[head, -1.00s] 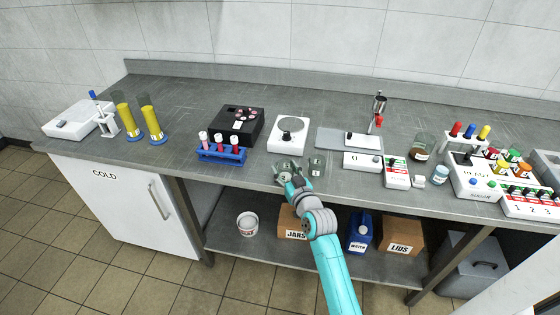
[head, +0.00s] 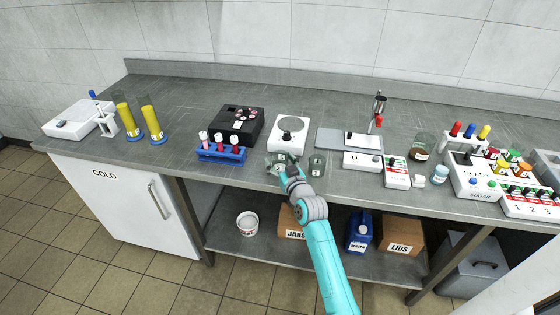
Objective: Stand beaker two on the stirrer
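The stirrer (head: 288,144) is a white box with a round grey top plate and a dark knob, and its plate is bare. In front of it, near the bench edge, is a small clear glass beaker (head: 316,166) with a mark I cannot read surely. Another small clear glass beaker (head: 279,164) is just left of it, partly hidden by my gripper. My gripper (head: 287,161) is at this left beaker, in front of the stirrer. Its fingers are too small and overlapped to tell whether they are open or shut on the glass. I cannot tell which beaker is number two.
A blue tube rack (head: 222,155) and a black box (head: 236,125) stand left of the stirrer. A balance (head: 362,160) and a grey plate (head: 328,139) are to the right. A brown-filled beaker (head: 420,150) stands farther right. The bench behind the stirrer is clear.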

